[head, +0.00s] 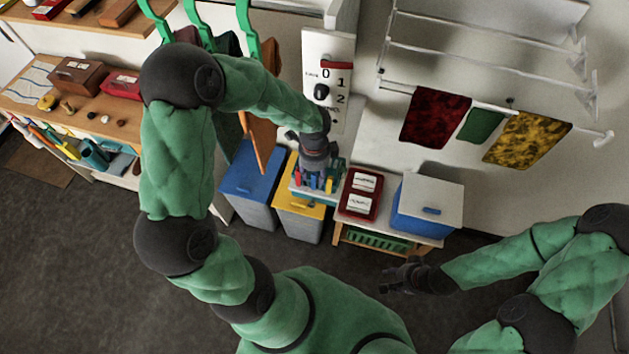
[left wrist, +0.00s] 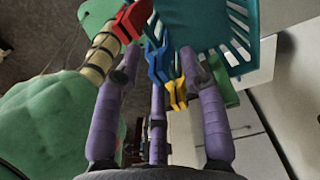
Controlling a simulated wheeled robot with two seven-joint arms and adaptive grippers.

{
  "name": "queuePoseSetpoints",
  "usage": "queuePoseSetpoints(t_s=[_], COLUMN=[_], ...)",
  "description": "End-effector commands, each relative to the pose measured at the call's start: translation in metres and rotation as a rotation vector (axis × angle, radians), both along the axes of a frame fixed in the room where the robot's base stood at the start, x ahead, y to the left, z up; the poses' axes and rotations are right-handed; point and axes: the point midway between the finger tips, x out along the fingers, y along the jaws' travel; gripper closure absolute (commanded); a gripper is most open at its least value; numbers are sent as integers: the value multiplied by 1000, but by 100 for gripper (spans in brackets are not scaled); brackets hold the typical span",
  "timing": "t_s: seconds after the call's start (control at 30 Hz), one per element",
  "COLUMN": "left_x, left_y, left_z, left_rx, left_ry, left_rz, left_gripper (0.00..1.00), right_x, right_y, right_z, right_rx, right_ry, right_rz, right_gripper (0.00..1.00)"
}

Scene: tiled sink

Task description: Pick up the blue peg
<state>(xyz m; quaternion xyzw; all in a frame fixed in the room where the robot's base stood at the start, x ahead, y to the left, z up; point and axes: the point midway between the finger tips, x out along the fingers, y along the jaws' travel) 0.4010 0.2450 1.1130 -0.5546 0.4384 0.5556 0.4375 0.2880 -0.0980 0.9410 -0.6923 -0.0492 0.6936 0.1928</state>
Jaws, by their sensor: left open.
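The blue peg (left wrist: 156,62) shows in the left wrist view between the spread purple fingers of my left gripper (left wrist: 160,68). The fingers are open, and I cannot tell whether any touches it. A red peg (left wrist: 132,20) is beside it at the upper left, and a yellow peg (left wrist: 177,93) is just below it to the right. A teal basket (left wrist: 235,30) is behind the pegs. In the head view my left gripper (head: 316,172) is over the basket and partly hides the pegs. My right gripper (head: 398,280) is away at the lower right, its opening unclear.
To the right are a red box (head: 361,193) and a blue box with a white lid (head: 428,205). A dial panel (head: 327,75) stands behind. A green peg (left wrist: 224,92) is near the right finger.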

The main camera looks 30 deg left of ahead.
Motion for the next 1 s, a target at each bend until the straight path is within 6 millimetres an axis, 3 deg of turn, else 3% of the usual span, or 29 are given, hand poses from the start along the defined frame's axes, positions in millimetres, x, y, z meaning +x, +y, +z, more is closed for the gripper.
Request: queuePoseSetpoints(t_s=[0.23,0.37,0.4,0.77,1.0], left_x=[0,0,0,0,1], left_y=[0,0,0,0,0], left_z=[-1,-1,-1,0,15], left_rx=[0,0,0,0,0], left_ry=[-1,-1,-1,-1,-4], left_rz=[1,1,1,1,2], left_gripper=[62,98,100,100,100], right_x=[0,0,0,0,0], right_y=[0,0,0,0,0], right_z=[0,0,0,0,-1], right_rx=[0,0,0,0,0], right_ry=[0,0,0,0,0], right_rz=[0,0,0,0,0], right_gripper=[60,60,60,60,60])
